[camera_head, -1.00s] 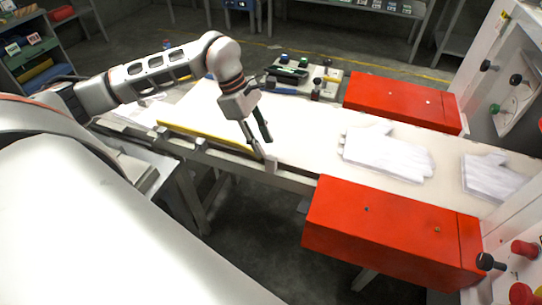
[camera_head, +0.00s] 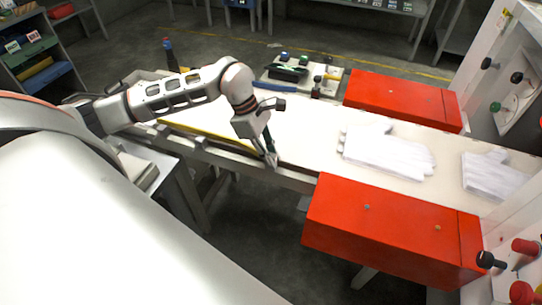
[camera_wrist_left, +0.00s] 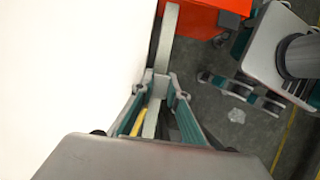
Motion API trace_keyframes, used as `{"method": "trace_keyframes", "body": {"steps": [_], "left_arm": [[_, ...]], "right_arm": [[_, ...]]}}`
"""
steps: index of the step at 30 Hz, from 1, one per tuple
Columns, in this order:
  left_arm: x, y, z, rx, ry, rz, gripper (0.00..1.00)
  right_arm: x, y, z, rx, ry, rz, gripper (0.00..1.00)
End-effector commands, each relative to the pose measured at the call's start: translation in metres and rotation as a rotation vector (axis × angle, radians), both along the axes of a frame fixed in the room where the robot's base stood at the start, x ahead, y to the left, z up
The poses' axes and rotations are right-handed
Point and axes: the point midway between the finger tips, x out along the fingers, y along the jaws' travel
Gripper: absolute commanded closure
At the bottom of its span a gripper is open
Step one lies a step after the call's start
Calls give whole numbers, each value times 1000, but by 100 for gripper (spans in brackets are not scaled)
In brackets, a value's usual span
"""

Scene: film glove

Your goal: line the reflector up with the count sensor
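My left gripper (camera_head: 270,156) points down at the near rail of the pale belt (camera_head: 310,135). Its fingertips close around a small pale upright piece on that rail, which I take for the reflector; the fingers mostly hide it. In the left wrist view the fingers (camera_wrist_left: 159,82) draw together with a narrow grey part between them, above the rail strip (camera_wrist_left: 166,35). I cannot pick out the count sensor with certainty. What looks like my right gripper (camera_wrist_left: 212,58) shows at the right of the left wrist view, fingers apart and empty, above the floor.
A red box (camera_head: 385,225) stands on the near side of the belt, right of my left gripper; another red box (camera_head: 400,100) is on the far side. White gloves (camera_head: 388,150) lie on the belt, with more gloves (camera_head: 492,175) further right. A tool tray (camera_head: 330,82) sits behind.

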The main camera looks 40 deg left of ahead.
Motion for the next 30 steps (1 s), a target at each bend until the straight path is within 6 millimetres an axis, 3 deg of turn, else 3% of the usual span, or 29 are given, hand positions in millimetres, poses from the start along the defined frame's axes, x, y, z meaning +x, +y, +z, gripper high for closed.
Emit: {"method": "trace_keyframes", "body": {"steps": [5, 12, 20, 21, 22, 30], "left_arm": [[2, -5, 1, -2, -2, -1, 100], [9, -34, 2, -1, -2, -2, 100], [8, -34, 0, -1, -1, 0, 100], [9, -34, 0, -1, -1, 0, 75], [9, -34, 1, -1, -1, 0, 68], [8, -34, 0, 0, 0, 0, 68]], "right_arm": [[1, 0, 1, 1, -2, 0, 100], [2, 2, 4, 6, -4, -1, 100], [1, 2, 3, 7, -1, -1, 100], [1, 2, 3, 7, -1, -1, 100], [1, 2, 2, 7, -1, -1, 100], [0, 2, 2, 6, 0, -1, 100]]}}
